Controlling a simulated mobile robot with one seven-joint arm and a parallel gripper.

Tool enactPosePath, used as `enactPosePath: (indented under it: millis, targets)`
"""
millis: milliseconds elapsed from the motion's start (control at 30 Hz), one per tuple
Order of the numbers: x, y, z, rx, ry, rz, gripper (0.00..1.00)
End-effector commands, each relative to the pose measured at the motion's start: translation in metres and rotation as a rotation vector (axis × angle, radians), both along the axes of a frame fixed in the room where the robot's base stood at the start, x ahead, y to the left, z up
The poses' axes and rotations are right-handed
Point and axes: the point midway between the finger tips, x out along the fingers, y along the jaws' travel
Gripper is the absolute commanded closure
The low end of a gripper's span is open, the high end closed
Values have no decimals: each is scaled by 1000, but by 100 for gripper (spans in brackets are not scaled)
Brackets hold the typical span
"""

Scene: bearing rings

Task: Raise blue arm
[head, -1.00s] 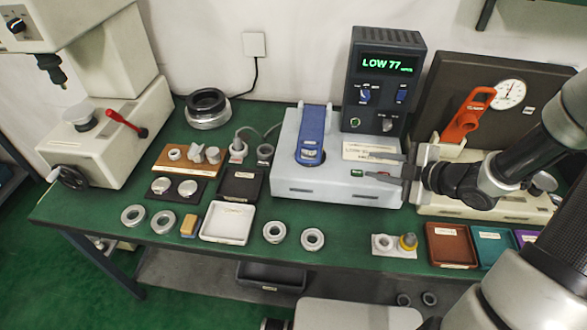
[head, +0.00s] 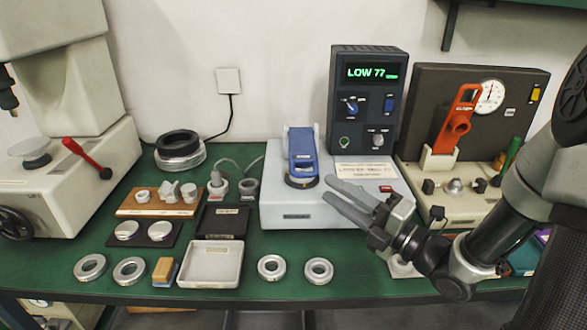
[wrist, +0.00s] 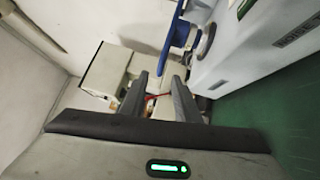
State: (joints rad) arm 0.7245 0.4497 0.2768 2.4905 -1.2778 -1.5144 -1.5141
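The blue arm (head: 302,153) sits on top of the light grey box (head: 280,212), above a dark round seat, at the middle of the table. In the wrist view the blue arm (wrist: 172,35) is a narrow band running roughly along the box top, with the dark round seat beside it. My gripper (head: 328,187) is open and empty. Its fingers point left in the head view, in front of the box's right part and below and right of the blue arm. I see no contact with the blue arm.
A dark display unit (head: 366,115) reading LOW 77 stands behind the box. To the right is a gauge stand with an orange arm (head: 456,122). Rings, a white tray (head: 211,264) and a wooden block (head: 158,203) lie left and in front. A press with a red lever (head: 87,158) is far left.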

Motion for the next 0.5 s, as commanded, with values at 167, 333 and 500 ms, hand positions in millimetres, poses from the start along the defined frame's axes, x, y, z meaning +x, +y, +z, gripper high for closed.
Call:
enactPosePath:
  millis: [167, 333, 500]
  targets:
    - [27, 30, 5, 1, -1, 5, 71]
    - [53, 56, 8, 2, 0, 4, 71]
    - [72, 74, 12, 1, 1, 2, 71]
